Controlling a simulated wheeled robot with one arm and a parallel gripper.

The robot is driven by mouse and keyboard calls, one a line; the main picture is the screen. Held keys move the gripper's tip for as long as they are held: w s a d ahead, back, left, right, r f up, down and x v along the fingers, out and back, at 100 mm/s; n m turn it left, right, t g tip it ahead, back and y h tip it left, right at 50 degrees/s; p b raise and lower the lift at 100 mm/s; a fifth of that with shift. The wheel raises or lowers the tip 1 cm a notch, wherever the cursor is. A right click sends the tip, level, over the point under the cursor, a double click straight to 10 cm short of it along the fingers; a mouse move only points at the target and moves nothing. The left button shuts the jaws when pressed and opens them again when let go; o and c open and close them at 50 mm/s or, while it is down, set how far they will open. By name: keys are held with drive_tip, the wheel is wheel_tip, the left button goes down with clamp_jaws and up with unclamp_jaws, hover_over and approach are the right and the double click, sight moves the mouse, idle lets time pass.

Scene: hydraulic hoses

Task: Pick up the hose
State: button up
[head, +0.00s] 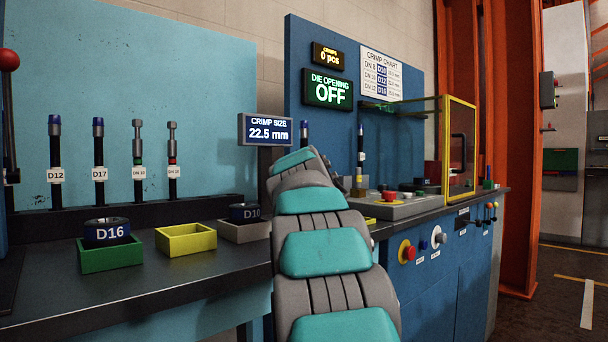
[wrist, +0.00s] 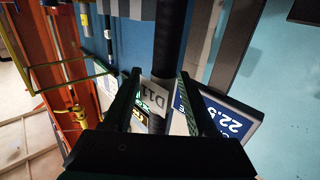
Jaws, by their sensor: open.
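In the wrist view a black hose (wrist: 168,45) with a white label reading D11 runs between the two fingers of my gripper (wrist: 160,74). The gripper is open, with a finger on either side of the hose; I cannot tell whether either touches it. In the head view my own arm hides the gripper. More hoses stand upright at the left rack: D12 (head: 55,150), D17 (head: 99,150) and two with smaller labels (head: 138,155).
Below the rack sit a green tray (head: 110,257) with a D16 die, a yellow tray (head: 187,240) and a grey tray (head: 244,232) with a D10 die. A crimp-size display (head: 266,130) stands close to my arm. A yellow-framed guard (head: 460,150) is at right.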

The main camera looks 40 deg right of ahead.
clamp_jaws()
idle(0.4)
idle(1.0)
